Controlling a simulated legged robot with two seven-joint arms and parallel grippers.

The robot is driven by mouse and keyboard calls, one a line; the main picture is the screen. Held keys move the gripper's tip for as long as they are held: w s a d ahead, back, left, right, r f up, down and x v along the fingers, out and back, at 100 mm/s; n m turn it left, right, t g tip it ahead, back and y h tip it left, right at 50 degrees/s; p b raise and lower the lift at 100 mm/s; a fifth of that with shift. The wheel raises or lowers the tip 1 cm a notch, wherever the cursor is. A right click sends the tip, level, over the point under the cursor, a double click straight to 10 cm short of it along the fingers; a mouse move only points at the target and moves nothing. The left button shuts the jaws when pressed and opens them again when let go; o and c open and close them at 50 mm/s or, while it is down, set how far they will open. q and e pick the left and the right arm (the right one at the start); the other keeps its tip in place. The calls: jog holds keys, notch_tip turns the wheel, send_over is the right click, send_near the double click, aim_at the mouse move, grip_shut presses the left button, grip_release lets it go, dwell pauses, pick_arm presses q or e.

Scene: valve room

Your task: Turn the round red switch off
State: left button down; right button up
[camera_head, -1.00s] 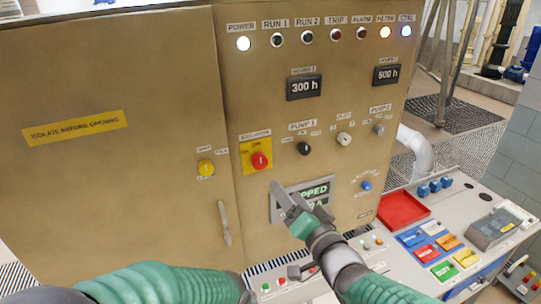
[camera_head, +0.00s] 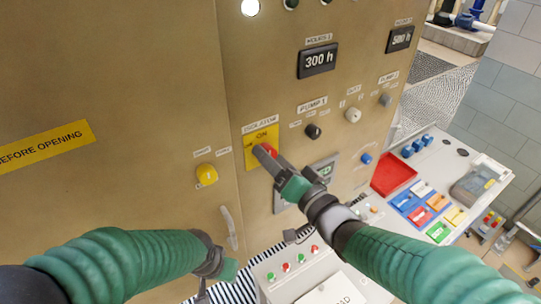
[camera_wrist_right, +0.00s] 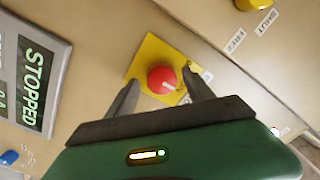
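The round red switch (camera_wrist_right: 161,80) sits on a yellow square plate (camera_head: 261,134) labelled "ISOLATOR" on the tan cabinet front. "ON" is printed above it. In the head view my right gripper (camera_head: 266,155) is in front of the switch and hides most of it. In the right wrist view the fingers (camera_wrist_right: 163,77) are apart, one on each side of the red knob, with nothing gripped. Whether they touch it I cannot tell. A white mark shows on the knob. My left gripper (camera_head: 222,268) is low at the cabinet's lower edge; its fingers are unclear.
A yellow knob (camera_head: 206,174) and a door handle (camera_head: 229,228) are left of the switch. A black knob (camera_head: 313,131) and a display panel (camera_head: 325,170) are to its right. Below is a button box (camera_head: 290,275); a desk with a red tray (camera_head: 394,174) stands at right.

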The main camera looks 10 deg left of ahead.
jog(key=shift+s+a, duration=0.1)
jog(key=shift+a, duration=0.6)
jog(key=c, duration=0.5)
jog(key=shift+c, duration=1.1)
jog(key=shift+w+d, duration=0.35)
grip_shut()
pick_arm(q)
jog(key=shift+a+f, duration=0.15)
jog(key=shift+a, duration=0.4)
pick_arm(e)
jog(key=shift+a, duration=0.1)
pick_arm(q)
jog(key=shift+f, duration=0.1)
